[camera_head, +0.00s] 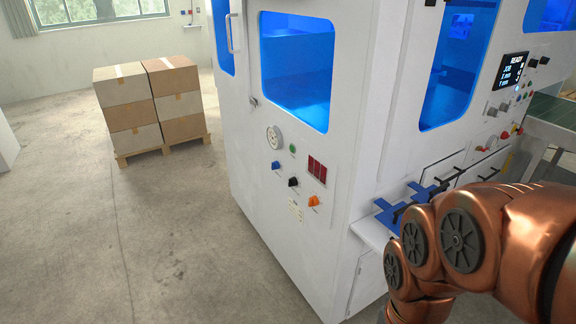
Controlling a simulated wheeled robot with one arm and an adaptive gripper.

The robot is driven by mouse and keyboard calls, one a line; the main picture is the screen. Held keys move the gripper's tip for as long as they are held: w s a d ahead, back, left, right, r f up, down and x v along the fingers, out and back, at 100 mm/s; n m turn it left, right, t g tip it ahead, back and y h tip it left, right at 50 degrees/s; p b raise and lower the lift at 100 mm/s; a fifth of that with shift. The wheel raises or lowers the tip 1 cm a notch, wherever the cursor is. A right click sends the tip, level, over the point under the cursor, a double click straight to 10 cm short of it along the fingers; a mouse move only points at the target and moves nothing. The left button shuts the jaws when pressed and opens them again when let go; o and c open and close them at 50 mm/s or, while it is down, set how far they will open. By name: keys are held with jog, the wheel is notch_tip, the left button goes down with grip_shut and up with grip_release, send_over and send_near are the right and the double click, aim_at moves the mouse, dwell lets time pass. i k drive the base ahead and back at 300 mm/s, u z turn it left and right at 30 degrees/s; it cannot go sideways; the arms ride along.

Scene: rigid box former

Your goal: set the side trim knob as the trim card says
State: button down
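The machine's side panel has three knobs in a slanting row: a blue knob (275,165), a black knob (293,182) and an orange knob (314,201). I cannot tell which one is the side trim knob. A small cream card (295,210) is fixed below them; its print is too small to read, and I cannot tell if it is the trim card. A dark red display (317,169) sits right of the knobs, its reading unclear. My copper arm crosses the lower right, apart from the side panel. My gripper is not in view.
A round gauge (274,137) and a green button (293,148) are above the knobs. A blue fixture (385,212) sticks out at the machine's front, close to my arm. Stacked cartons (147,97) stand on a pallet at the back left. The floor left of the machine is clear.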

aim_at(275, 164)
jog(key=u, duration=2.1)
jog(key=i, duration=1.15)
jog(key=z, duration=2.7)
